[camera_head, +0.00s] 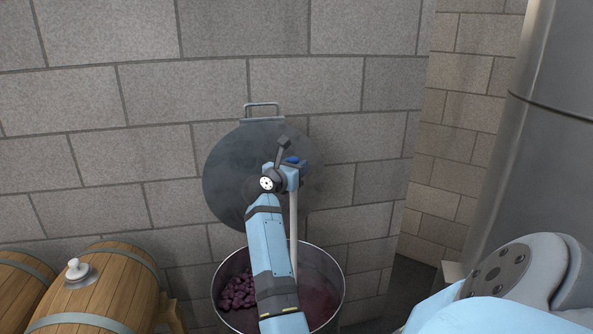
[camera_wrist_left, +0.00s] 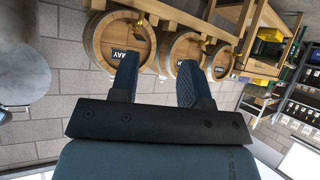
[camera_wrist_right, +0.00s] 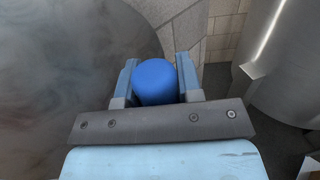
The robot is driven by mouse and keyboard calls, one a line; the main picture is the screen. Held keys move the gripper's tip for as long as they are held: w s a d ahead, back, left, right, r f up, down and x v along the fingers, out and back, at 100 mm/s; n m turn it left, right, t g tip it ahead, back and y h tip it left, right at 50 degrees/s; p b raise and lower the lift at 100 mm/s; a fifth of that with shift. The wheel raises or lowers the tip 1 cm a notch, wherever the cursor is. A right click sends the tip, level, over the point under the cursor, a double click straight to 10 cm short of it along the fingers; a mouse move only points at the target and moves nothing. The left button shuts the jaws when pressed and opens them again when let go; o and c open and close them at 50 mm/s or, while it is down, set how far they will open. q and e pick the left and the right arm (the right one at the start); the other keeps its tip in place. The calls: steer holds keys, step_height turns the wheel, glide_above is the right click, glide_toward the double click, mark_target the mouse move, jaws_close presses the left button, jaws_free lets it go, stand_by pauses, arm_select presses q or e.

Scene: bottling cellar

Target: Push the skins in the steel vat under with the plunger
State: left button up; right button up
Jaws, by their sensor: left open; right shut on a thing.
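The steel vat (camera_head: 331,262) stands against the wall at the bottom centre of the head view. Purple skins (camera_head: 237,292) show in clumps at its left side; pinkish-red liquid shows at the right. The plunger (camera_head: 294,232) stands nearly upright, its pale shaft running down into the vat; its lower end is hidden by my arm. My right gripper (camera_head: 294,168) is shut on the plunger's blue top, which also shows between the fingers in the right wrist view (camera_wrist_right: 154,84). My left gripper (camera_wrist_left: 157,80) is open and empty in the left wrist view, and outside the head view.
A round grey lid (camera_head: 228,170) with a handle leans on the block wall behind the vat. Wooden barrels (camera_head: 118,285) lie at the lower left, close to the vat. A large steel tank (camera_head: 510,150) stands at the right. The left wrist view shows racked barrels (camera_wrist_left: 120,40) and shelves.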

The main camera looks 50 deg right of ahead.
arm_select(q)
steer(key=shift+s+a+r+p, duration=0.1)
steer(key=shift+s+r+p, duration=0.1)
steer(key=shift+r+p, duration=0.85)
steer(key=shift+s+r+p, duration=0.15)
steer(key=shift+r+p, duration=0.55)
steer(key=shift+p, duration=0.55)
arm_select(e)
step_height(320, 180, up, 8)
steer(key=shift+r, duration=0.2)
arm_select(q)
steer(key=shift+r, duration=0.1)
